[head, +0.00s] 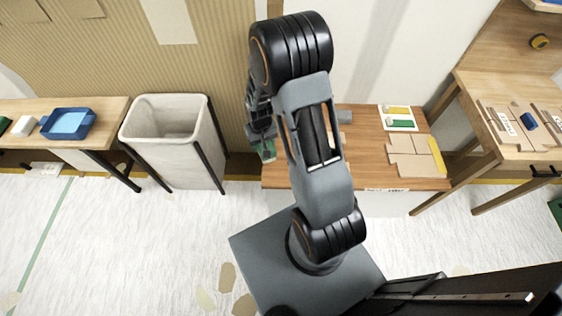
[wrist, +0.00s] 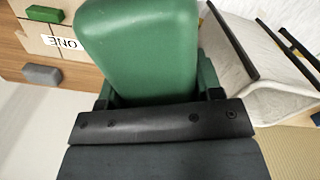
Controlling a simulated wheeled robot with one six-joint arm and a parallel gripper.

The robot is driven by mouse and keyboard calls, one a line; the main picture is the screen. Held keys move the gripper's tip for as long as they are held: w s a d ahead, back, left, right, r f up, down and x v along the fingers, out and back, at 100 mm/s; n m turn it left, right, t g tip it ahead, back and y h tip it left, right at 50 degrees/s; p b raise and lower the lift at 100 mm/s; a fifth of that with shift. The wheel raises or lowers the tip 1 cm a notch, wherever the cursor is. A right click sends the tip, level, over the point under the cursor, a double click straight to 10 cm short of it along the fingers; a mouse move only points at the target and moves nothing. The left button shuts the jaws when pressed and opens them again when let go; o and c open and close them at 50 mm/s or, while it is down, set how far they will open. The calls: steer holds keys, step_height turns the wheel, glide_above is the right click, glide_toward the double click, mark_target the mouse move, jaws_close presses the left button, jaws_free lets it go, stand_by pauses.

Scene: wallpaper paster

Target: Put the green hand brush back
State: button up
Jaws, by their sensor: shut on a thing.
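The green hand brush (wrist: 140,45) fills the upper middle of the wrist view, with its smooth green back showing. My gripper (wrist: 160,100) is shut on it. In the head view my gripper (head: 264,138) hangs at the left end of the wooden bench, and only a small green part of the brush (head: 268,151) shows below it. The brush's bristles are hidden, and my arm covers part of the bench.
A cloth bin (head: 165,118) in a dark frame stands left of the bench (head: 368,140). On the bench lie a grey block (head: 344,116), a white card with yellow and green patches (head: 398,118) and cardboard pieces (head: 412,160). A blue tray (head: 68,124) sits on the left table.

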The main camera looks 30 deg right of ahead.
steer(key=s+d+f+m+b, duration=0.5)
steer(key=s+d+f+b, duration=0.3)
steer(key=b, duration=0.7)
steer(key=shift+s+d+f+m, duration=0.35)
steer(key=shift+s+d, duration=0.7)
steer(key=shift+d, duration=0.65)
steer(key=shift+w, duration=0.1)
steer(key=b, duration=0.4)
glide_above(277, 163)
steer(key=f, duration=0.9)
steer(key=shift+s, duration=0.4)
steer(key=shift+w+a+f, duration=0.1)
steer(key=shift+w+f, duration=0.15)
steer(key=shift+f, duration=0.2)
steer(key=shift+w+f+b, duration=0.1)
steer(key=shift+f+b, duration=0.2)
steer(key=shift+f, duration=1.05)
steer(key=shift+f, duration=0.1)
